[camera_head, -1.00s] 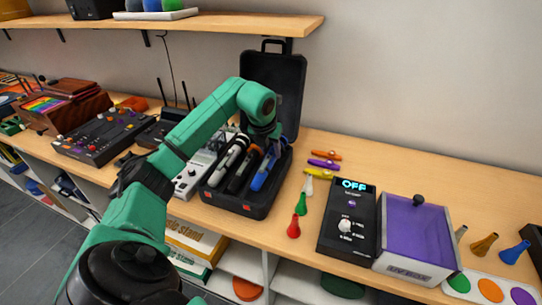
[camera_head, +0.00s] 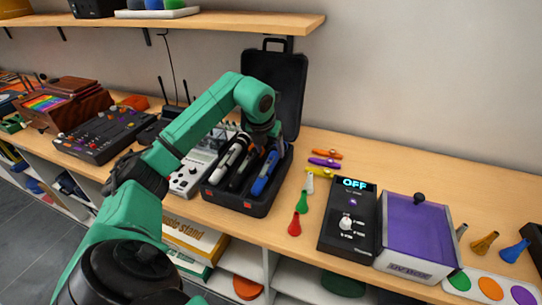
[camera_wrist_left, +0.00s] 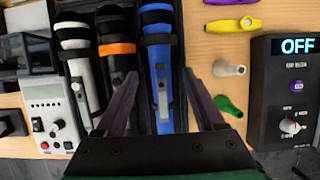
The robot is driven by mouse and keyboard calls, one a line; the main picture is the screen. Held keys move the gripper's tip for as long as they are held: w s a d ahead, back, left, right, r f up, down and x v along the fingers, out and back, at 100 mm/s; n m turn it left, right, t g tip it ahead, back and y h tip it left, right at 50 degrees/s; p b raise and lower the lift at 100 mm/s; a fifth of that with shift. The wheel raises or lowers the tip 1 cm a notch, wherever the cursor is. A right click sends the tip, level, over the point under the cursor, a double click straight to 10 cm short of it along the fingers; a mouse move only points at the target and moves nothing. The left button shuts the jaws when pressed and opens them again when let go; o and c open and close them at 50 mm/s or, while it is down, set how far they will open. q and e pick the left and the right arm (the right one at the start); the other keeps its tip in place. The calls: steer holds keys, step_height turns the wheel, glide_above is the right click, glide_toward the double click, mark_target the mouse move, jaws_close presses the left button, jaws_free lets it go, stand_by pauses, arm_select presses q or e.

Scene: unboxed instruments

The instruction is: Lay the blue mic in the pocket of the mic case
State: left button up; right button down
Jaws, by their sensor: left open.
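The black mic case (camera_head: 236,208) stands open on the bench with its lid upright at the back. The blue mic (camera_head: 264,176) lies in the right-hand pocket of the case; it also shows in the left wrist view (camera_wrist_left: 163,88), lengthwise with its head at the top. A white mic (camera_wrist_left: 80,62) and a black mic with an orange ring (camera_wrist_left: 117,49) lie in the pockets to its left. My left gripper (camera_wrist_left: 161,78) is open and empty above the case, its fingers to either side of the blue mic in view and apart from it. My right gripper is not in view.
To the right of the case lie small kazoos (camera_head: 324,162) and a white, a green and a red piece. The black device reading OFF (camera_head: 346,222) and a purple-topped box (camera_head: 418,232) stand farther right. A grey device (camera_head: 190,180) sits close on the left.

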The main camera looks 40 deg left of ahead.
arm_select(q)
steer(key=v, duration=0.8)
steer(key=shift+r, duration=0.25)
steer(key=shift+s, duration=0.1)
